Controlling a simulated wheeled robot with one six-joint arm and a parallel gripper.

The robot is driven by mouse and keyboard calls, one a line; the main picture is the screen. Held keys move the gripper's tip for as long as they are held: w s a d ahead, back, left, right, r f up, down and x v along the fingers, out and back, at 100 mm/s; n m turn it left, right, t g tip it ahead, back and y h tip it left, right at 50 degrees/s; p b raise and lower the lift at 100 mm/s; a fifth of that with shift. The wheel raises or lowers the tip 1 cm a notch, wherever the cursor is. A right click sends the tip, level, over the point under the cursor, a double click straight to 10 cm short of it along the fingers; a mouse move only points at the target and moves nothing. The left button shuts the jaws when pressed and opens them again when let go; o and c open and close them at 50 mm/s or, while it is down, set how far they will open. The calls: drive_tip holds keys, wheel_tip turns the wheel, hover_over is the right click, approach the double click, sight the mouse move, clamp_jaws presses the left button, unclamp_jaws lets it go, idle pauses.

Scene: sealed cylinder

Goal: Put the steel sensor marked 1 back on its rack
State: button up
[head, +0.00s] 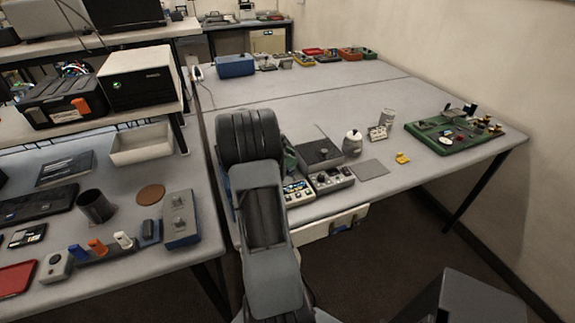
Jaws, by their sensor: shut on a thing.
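I cannot make out a steel sensor marked 1 in the head view; no number is readable. My gripper is not visible; my own dark arm rises through the middle of the view and hides what lies behind it. On the left bench, a low dark rack (108,251) holds upright pieces with blue, orange and white tops. On the right table, a small pale metal stand (377,133) has a light cylinder (388,117) at its back. A round silver vessel with a dark top (352,143) stands to its left. I cannot tell which stand is the sensor's rack.
The right table holds a dark square device (319,153), a knobbed grey box (331,180), a grey mat (371,169), a yellow piece (402,158) and a green board (452,137). Its middle is clear. The left bench has a dark cup (95,206) and switch box (180,218).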

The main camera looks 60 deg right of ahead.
drive_tip(key=shift+w+d+f, duration=0.35)
drive_tip(key=shift+w+f, duration=0.15)
drive_tip(key=shift+f, duration=0.25)
drive_tip(key=shift+f+p, duration=0.35)
drive_tip(key=shift+f, duration=1.2)
drive_tip(key=shift+f, duration=0.2)
drive_tip(key=o, duration=1.1)
drive_tip(key=shift+c, duration=0.2)
drive_tip(key=shift+w+r, duration=0.1)
